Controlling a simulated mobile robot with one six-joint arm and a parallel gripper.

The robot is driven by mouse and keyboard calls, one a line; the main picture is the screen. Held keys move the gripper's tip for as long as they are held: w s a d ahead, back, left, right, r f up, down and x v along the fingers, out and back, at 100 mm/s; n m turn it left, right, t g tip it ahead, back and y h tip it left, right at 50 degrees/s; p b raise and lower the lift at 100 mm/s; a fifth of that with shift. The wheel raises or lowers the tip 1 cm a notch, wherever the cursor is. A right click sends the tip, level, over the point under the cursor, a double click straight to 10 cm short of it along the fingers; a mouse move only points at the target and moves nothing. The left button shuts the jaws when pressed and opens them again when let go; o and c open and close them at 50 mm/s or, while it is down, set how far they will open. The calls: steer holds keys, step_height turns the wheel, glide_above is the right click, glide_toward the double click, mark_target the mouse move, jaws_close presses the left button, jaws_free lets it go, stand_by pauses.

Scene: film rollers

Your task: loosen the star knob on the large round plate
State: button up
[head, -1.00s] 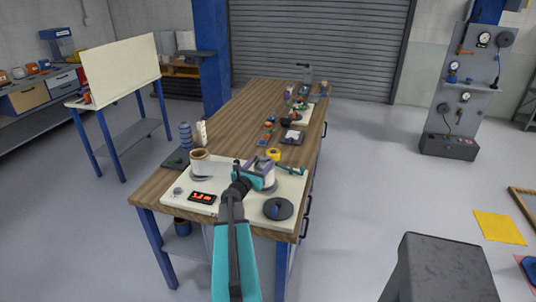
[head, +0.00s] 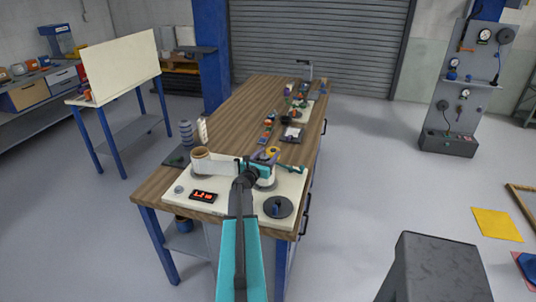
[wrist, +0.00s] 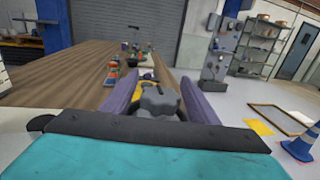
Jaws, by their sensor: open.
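In the head view a dark round plate (head: 278,208) with a small upright knob (head: 277,205) lies at the front right of the cream board. My gripper (head: 257,158) is beyond it, over the right-hand white roller (head: 266,183), partly hidden behind my arm. In the wrist view my gripper (wrist: 158,100) is open, its purple fingers either side of a dark grey lobed, star-like knob (wrist: 158,101). I cannot tell whether they touch it. The lower part of this knob is hidden by my gripper body, and I cannot tell which plate it belongs to.
A yellow ring (head: 272,152) and a teal-handled tool (head: 291,168) lie beyond. The wooden bench (head: 240,120) is clear at its middle left.

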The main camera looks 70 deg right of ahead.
steer(key=c, duration=1)
steer(key=shift+c, duration=0.2)
steer(key=shift+m+g, duration=0.5)
steer(key=shift+g, duration=0.3)
steer(key=shift+s+g, duration=0.25)
steer(key=shift+g, duration=0.05)
steer(key=o, duration=1)
steer(key=shift+o, duration=0.2)
steer(key=shift+a, duration=0.15)
steer(key=b+v, duration=0.4)
steer(key=v, duration=0.9)
steer(key=shift+a+r+b, duration=0.25)
steer(key=shift+b, duration=0.15)
